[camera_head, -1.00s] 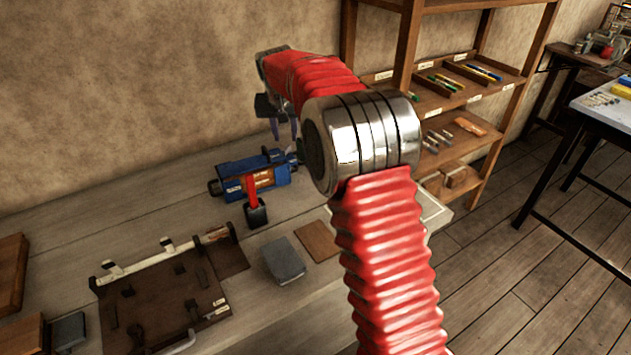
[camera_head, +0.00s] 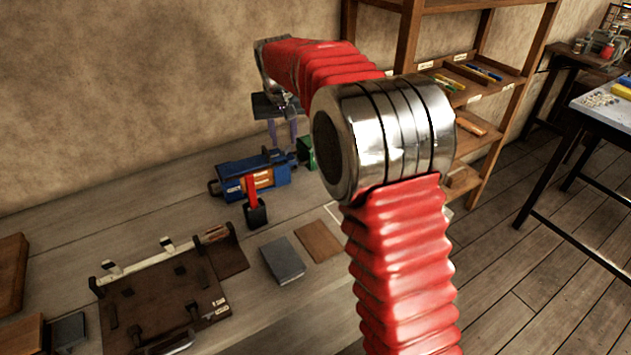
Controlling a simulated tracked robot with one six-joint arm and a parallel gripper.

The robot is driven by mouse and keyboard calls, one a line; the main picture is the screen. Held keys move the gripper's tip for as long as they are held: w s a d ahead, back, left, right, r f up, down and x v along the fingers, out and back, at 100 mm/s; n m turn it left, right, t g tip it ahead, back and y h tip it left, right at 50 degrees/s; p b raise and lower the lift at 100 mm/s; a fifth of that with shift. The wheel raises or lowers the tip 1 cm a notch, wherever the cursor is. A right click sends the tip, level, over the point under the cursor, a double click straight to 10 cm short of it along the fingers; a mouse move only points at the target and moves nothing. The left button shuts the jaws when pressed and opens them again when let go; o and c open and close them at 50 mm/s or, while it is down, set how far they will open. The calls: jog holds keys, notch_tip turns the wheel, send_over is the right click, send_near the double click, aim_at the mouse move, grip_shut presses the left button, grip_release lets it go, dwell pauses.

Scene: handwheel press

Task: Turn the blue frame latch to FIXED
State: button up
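A blue machine (camera_head: 235,183) lies on the bench against the wall, with an orange-brown labelled panel and a red lever (camera_head: 251,190) ending in a black block. I cannot tell which of its parts is the frame latch, nor read a FIXED mark. A dark brown hinged frame (camera_head: 150,305) lies flat at the lower left, with light clips along its back edge; no blue latch shows on it. My gripper (camera_head: 283,143) hangs above and behind the blue machine's right end. Its two purplish fingers point down, apart, with nothing seen between them. Contact with the machine cannot be judged.
A green block (camera_head: 307,153) sits right of the machine, partly behind my arm. A grey book-like block (camera_head: 282,260) and a brown plate (camera_head: 318,242) lie in front. Wooden shelves (camera_head: 410,50) stand at the right.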

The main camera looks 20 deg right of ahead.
jog(key=s+d+n+y, duration=0.1)
jog(key=s+d, duration=0.2)
jog(key=s, duration=1.7)
jog(key=shift+g, duration=0.4)
jog(key=shift+f, duration=0.1)
jog(key=s+r+t, duration=0.2)
jog(key=s, duration=1.9)
jog(key=shift+s+a+r+t, duration=0.15)
jog(key=shift+a+t, duration=0.25)
jog(key=shift+a, duration=0.05)
jog(key=shift+o, duration=0.2)
